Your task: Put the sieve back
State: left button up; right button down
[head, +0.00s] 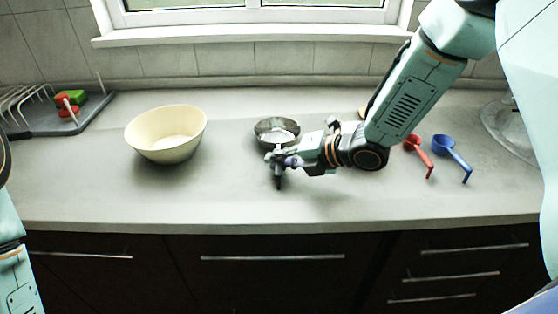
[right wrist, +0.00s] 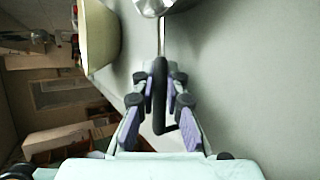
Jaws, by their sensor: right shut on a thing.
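The sieve (head: 277,130) is a round metal bowl with a dark handle, at the middle of the counter. My right gripper (head: 279,164) is shut on its handle, on the near side of the bowl. In the right wrist view the black handle (right wrist: 159,88) lies between the purple-padded fingers, and the edge of the sieve's metal bowl (right wrist: 153,6) shows at the top. I cannot tell whether the sieve touches the counter. My left gripper is out of view; only part of my left arm shows at the left edge.
A cream bowl (head: 166,134) stands left of the sieve. A grey rack (head: 70,120) with red and green items is at the far left. A red scoop (head: 418,152) and a blue scoop (head: 450,152) lie to the right. The front counter (head: 200,203) is clear.

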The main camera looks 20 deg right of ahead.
jog(key=shift+w+a, duration=0.1)
jog(key=c, duration=1.7)
grip_release()
jog(key=shift+s, duration=0.25)
jog(key=shift+w+f, duration=0.15)
jog(key=shift+r, duration=0.4)
jog(key=p+v, duration=0.3)
jog(key=v, duration=0.6)
jog(key=shift+s+d+r, duration=0.2)
jog(key=shift+p+v, duration=0.55)
jog(key=shift+v, duration=0.65)
jog(key=shift+f, duration=0.15)
